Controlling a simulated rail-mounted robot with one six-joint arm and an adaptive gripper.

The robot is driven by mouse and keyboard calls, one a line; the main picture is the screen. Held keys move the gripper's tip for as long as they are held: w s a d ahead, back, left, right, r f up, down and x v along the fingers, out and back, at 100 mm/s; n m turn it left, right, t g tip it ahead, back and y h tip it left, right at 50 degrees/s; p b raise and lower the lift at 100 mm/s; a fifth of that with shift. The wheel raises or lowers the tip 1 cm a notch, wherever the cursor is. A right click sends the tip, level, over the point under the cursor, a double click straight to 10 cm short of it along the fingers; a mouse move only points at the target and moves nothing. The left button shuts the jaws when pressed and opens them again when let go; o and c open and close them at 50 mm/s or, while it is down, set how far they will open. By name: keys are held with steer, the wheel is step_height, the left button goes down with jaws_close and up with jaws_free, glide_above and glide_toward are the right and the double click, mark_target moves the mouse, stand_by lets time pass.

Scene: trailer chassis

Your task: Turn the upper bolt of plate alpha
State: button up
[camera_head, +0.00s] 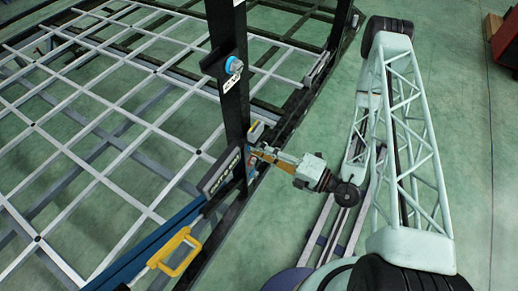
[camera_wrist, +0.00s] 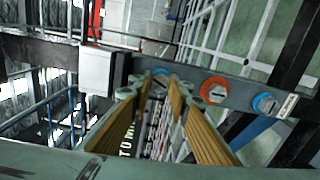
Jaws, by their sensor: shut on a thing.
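In the wrist view a grey plate (camera_wrist: 187,78) carries a blue bolt (camera_wrist: 160,71), an orange ring-shaped part (camera_wrist: 214,90) and another blue round part (camera_wrist: 264,103) with a small white label. My gripper (camera_wrist: 157,80) has its two tan-padded fingers on either side of the first blue bolt and is shut on it; the fingertips partly hide it. In the head view my gripper (camera_head: 255,154) reaches from the right to the dark upright post (camera_head: 234,110). The bolt it holds is hidden there. A blue-ringed part (camera_head: 234,65) with a label sits higher on the post.
A white box (camera_wrist: 97,70) stands close left of my fingers in the wrist view. In the head view a dark lettered sign (camera_head: 220,172) is beside the post, with a yellow handle (camera_head: 176,252) on a blue beam below. A pale grid (camera_head: 90,130) fills the left; green floor is open at right.

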steer(key=m+p, duration=0.2)
steer(key=m, duration=2.2)
steer(key=shift+w+m, duration=0.1)
steer(key=shift+m, duration=0.2)
stand_by(0.5)
steer(key=o, duration=0.9)
steer(key=shift+d, duration=0.1)
steer(key=shift+d, duration=0.15)
steer(key=shift+v, duration=5.9)
